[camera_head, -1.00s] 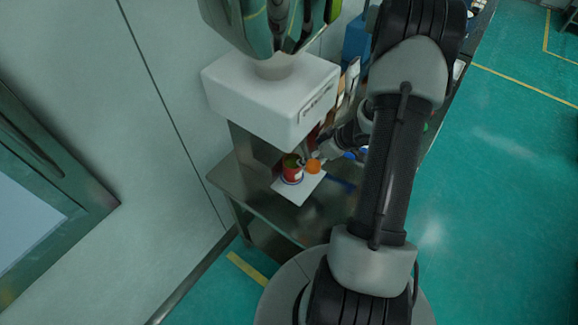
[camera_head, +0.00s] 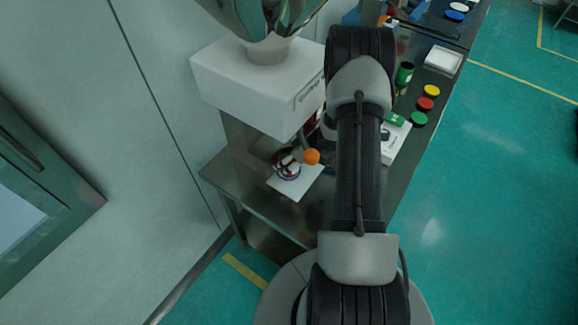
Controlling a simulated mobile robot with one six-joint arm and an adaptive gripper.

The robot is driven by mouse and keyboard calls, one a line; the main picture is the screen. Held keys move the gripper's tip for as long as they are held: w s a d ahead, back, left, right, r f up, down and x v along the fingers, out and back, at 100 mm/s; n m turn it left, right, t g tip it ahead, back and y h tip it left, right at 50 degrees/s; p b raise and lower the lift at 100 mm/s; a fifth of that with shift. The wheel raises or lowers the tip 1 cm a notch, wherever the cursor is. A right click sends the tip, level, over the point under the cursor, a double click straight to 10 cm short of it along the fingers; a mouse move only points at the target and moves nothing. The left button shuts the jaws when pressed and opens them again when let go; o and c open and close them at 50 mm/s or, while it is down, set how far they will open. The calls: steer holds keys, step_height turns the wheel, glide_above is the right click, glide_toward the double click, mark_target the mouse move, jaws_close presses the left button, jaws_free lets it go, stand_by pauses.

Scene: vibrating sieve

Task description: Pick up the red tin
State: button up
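The red tin (camera_head: 278,172) stands on a white sheet (camera_head: 290,191) on the steel table, under the white machine housing. Only slivers of its red side and a blue rim at its base show. My gripper (camera_head: 288,165) is at the tin, with pale finger parts across its top and front. It is small and partly covered, so I cannot tell whether the fingers are closed on the tin or only around it. My arm hides the area just right of it.
An orange ball (camera_head: 312,157) sits close to the right of my gripper. The white housing (camera_head: 255,85) overhangs the tin. Yellow (camera_head: 431,90), red (camera_head: 425,103) and green (camera_head: 419,119) lids, a dark green canister (camera_head: 404,73) and a white tray (camera_head: 443,58) lie on the bench at right.

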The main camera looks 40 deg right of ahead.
steer(key=shift+w+f, duration=0.2)
steer(key=shift+f, duration=0.15)
steer(key=shift+r, duration=0.15)
steer(key=c, duration=1.3)
steer(key=shift+c, duration=0.2)
